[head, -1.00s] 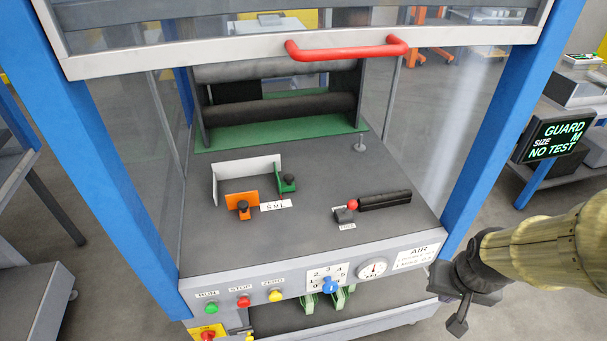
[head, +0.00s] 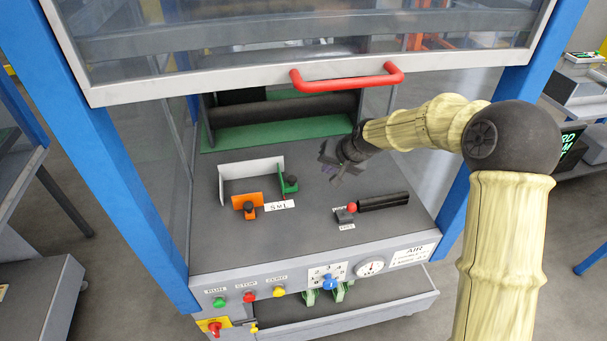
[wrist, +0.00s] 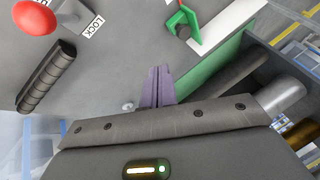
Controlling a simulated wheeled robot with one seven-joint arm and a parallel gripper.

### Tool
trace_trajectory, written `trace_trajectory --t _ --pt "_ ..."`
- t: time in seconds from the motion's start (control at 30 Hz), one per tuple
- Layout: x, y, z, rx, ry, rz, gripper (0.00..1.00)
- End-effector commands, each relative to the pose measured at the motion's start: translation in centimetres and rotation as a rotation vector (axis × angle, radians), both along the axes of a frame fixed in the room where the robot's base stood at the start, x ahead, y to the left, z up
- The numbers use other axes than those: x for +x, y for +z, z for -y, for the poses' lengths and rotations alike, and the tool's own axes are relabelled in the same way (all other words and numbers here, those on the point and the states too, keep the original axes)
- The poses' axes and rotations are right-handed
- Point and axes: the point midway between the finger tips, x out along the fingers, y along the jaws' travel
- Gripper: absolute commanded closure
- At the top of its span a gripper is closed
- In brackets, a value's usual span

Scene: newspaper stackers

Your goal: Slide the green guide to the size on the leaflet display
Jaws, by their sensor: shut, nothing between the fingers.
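The green guide (head: 289,183), with a black knob, stands at the right end of a white wall (head: 252,168) on the grey bed. The S M L label (head: 280,206) lies in front of it. In the wrist view the green guide (wrist: 183,20) is at the top, beyond my fingers. My gripper (head: 335,165) is shut and empty, above the bed to the right of the green guide and apart from it. Its purple fingers show in the wrist view (wrist: 158,88). The display (head: 573,142) at right is partly hidden by my arm; an M shows on it.
An orange guide (head: 246,206) stands left of the label. A red-knobbed lever (head: 346,213) and black bar (head: 384,200) are front right on the bed. The raised guard with its red handle (head: 347,78) hangs above. Rollers (head: 282,108) are behind.

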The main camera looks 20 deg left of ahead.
Motion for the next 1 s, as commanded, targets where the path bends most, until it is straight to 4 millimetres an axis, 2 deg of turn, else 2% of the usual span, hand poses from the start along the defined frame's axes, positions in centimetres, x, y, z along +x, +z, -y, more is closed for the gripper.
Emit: trace_trajectory --t 0.27,0.43,1.0 --pt "0.0 -0.1 0.1 -0.002 0.0 0.001 1.0" --pt "0.4 -1.1 -0.4 -0.003 -0.001 0.0 1.0" --pt "3.1 -8.6 -4.8 -0.004 0.002 0.0 1.0"
